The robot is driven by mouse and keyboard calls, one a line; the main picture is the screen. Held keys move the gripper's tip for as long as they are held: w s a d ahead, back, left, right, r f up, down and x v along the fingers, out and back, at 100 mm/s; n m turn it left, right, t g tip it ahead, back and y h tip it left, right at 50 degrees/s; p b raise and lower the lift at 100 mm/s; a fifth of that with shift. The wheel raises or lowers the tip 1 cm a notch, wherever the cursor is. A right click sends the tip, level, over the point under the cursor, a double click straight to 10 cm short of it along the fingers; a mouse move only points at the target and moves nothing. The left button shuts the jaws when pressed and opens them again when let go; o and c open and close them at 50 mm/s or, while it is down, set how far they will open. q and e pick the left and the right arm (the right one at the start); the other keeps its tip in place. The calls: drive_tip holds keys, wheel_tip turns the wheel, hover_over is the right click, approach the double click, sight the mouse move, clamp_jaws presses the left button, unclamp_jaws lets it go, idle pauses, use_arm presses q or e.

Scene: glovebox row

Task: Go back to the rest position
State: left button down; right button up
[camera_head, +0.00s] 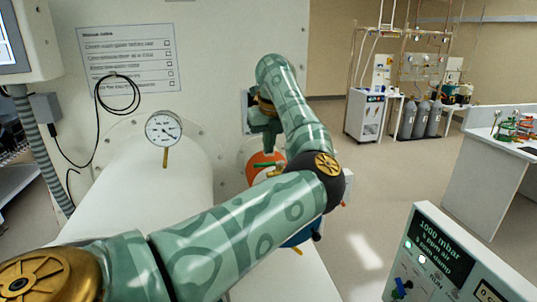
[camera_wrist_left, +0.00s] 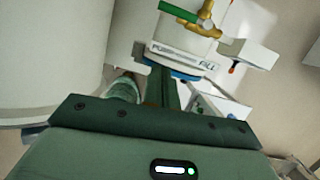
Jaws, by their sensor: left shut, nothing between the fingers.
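My left arm reaches in from the lower left in the head view, bends at a dark elbow and folds back toward the white wall. My left gripper (camera_head: 263,138) is dark green and partly hidden by my own arm. In the left wrist view its fingers (camera_wrist_left: 170,92) are together, with nothing seen between them. Past the fingertips stands a white fitting (camera_wrist_left: 186,42) with a "FILL" label, a brass valve (camera_wrist_left: 205,24) and a green lever (camera_wrist_left: 180,11). I cannot tell whether the fingers touch it. My right gripper is in neither view.
A large white cylinder (camera_head: 150,190) with a round gauge (camera_head: 164,128) lies left of my arm. An orange part (camera_head: 262,168) shows behind my arm. A control panel (camera_head: 450,250) stands at the lower right. Open floor (camera_head: 385,185) lies right of my elbow.

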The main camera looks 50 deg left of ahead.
use_arm(q)
drive_tip(key=shift+w+a+f, duration=0.15)
drive_tip(key=shift+w+a, duration=0.1)
drive_tip(key=shift+w, duration=0.05)
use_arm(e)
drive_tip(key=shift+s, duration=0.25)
use_arm(q)
drive_tip(key=shift+s, duration=0.1)
